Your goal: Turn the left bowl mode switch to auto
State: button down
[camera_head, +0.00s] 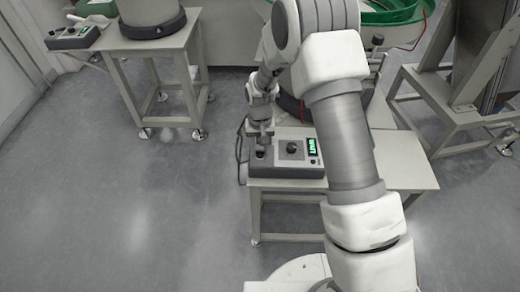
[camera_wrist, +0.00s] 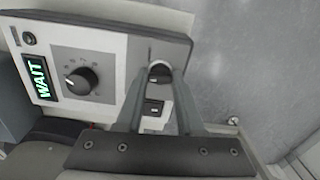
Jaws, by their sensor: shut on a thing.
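The control box (camera_head: 270,170) sits on a grey table below my gripper. In the wrist view its panel (camera_wrist: 110,50) carries a small switch knob (camera_wrist: 159,70) at the right end. My gripper (camera_wrist: 160,76) points down at the panel with one finger on each side of this knob and is shut on it. In the head view my gripper (camera_head: 261,137) is over the box's left end, where it partly hides the switch. The knob's exact pointing direction and any mode labels cannot be read.
A larger dial (camera_wrist: 80,81) and a green display reading WAIT (camera_wrist: 40,76) are beside the switch. A rocker switch (camera_wrist: 153,107) is close to my fingers. Another control box (camera_head: 72,37) stands on a second table at the upper left. The floor at left is clear.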

jog(key=n, duration=0.4)
jog(key=shift+n, duration=1.9)
jog(key=c, duration=0.5)
grip_release()
notch_tip(320, 180, up, 18)
jog(key=p, duration=0.2)
jog(key=shift+f+p, duration=0.25)
jog(key=shift+p, duration=0.15)
